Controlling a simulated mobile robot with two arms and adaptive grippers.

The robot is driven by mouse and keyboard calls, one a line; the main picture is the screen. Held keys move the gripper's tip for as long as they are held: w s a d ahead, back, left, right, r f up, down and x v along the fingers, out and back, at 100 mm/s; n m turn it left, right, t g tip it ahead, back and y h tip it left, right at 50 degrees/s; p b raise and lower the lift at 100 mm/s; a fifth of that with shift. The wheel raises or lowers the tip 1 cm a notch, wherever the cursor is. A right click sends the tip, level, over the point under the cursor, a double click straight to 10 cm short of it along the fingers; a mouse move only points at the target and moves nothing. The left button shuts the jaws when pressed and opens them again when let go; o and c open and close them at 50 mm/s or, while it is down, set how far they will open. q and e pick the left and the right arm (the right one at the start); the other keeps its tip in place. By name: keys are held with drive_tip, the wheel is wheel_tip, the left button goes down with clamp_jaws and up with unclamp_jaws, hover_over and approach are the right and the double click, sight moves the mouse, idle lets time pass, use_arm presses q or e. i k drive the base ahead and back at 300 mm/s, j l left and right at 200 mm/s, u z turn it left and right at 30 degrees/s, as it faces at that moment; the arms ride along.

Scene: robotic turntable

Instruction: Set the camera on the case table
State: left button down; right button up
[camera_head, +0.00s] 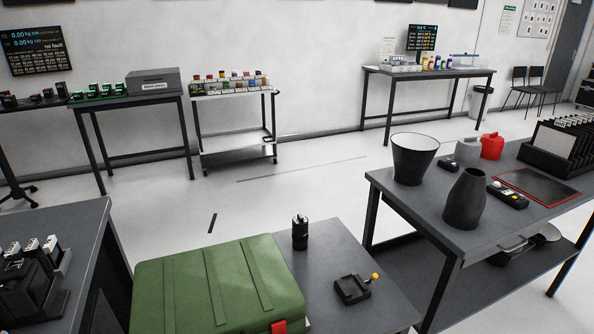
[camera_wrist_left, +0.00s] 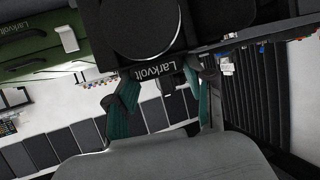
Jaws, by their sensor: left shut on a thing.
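My left gripper (camera_wrist_left: 160,92) shows in the left wrist view, its teal-padded fingers shut on the camera (camera_wrist_left: 195,28). The camera is a black body with a large round lens face and the word Larkvolt on its edge, cut off by the top of the picture. How the fingertips touch it is partly hidden. In the head view, the grey case table (camera_head: 330,240) stands at the front middle with a large green case (camera_head: 215,285) on it. Neither gripper nor the held camera shows in the head view.
A black cylinder (camera_head: 300,234) and a black holder with a yellow knob (camera_head: 352,289) stand on the case table. A right-hand table (camera_head: 420,205) carries dark vessels. A left-hand table (camera_head: 50,225) carries a black device.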

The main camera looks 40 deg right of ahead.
sight(343, 256)
drive_tip(key=k+l, duration=0.1)
drive_tip(key=l, duration=0.5)
drive_tip(key=k+l, duration=0.15)
drive_tip(key=l, duration=0.45)
drive_tip(key=k+l+z, duration=0.1)
drive_tip(key=l, duration=0.5)
drive_tip(key=k+l, duration=0.15)
drive_tip(key=l, duration=0.45)
drive_tip(key=i+l, duration=0.1)
drive_tip(key=l, duration=0.25)
drive_tip(key=i+l+z, duration=0.1)
drive_tip(key=l, duration=0.3)
drive_tip(key=i+l, duration=0.1)
drive_tip(key=l, duration=0.25)
drive_tip(key=i+l, duration=0.2)
drive_tip(key=i, duration=0.15)
drive_tip(key=z, duration=0.05)
